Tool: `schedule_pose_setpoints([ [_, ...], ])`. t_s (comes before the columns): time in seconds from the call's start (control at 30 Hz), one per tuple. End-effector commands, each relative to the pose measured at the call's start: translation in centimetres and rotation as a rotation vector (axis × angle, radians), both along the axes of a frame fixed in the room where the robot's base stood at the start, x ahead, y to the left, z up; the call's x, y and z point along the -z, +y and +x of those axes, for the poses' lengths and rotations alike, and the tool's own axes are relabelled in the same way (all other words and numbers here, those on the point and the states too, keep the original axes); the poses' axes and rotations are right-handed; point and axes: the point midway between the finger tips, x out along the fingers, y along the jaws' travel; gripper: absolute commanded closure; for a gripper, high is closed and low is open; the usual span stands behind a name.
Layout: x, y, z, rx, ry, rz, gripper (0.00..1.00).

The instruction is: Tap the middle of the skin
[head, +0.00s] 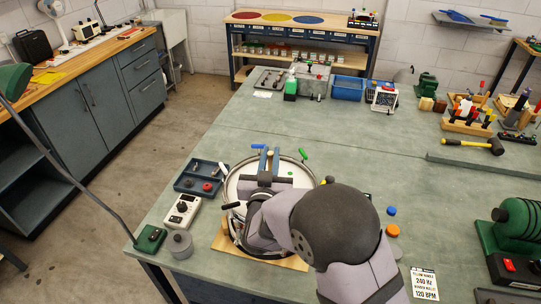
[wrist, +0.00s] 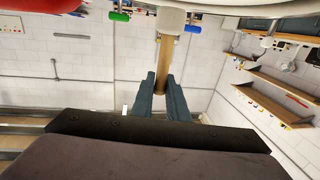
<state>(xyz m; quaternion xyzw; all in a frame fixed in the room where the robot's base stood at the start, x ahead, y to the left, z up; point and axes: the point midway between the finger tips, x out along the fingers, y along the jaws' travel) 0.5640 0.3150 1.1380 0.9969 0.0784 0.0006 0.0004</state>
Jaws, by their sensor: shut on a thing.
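The drum (head: 236,188) stands on the bench at front centre, with a pale skin (head: 299,182) and a metal hoop with coloured knobs. My arm covers much of its middle and front. My gripper (head: 268,158) is above the skin. In the wrist view my gripper (wrist: 161,92) is shut on a mallet, whose wooden handle (wrist: 169,60) leads to a pale head (wrist: 172,20) at the top edge. The drum's pale curved edge (wrist: 235,9) lies behind the head there. Whether the head touches the skin cannot be told. The head view does not show the mallet head clearly.
Left of the drum are a dark tray (head: 190,182), a white control box (head: 182,211) and a green box (head: 150,238). A blue cap (head: 391,211), an orange cap (head: 393,230) and a printed card (head: 424,284) lie right of my arm.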

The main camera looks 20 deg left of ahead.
Motion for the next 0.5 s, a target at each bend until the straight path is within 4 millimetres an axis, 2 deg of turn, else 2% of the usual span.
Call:
schedule_pose_setpoints([
  [0.03,1.1,0.0,0.0,0.000,0.001,-0.001,1.00],
  [0.23,4.3,0.0,0.0,0.000,0.000,0.000,1.00],
  [0.27,3.3,0.0,0.0,0.000,-0.001,0.001,1.00],
  [0.5,1.9,0.0,0.0,0.000,0.001,0.000,1.00],
])
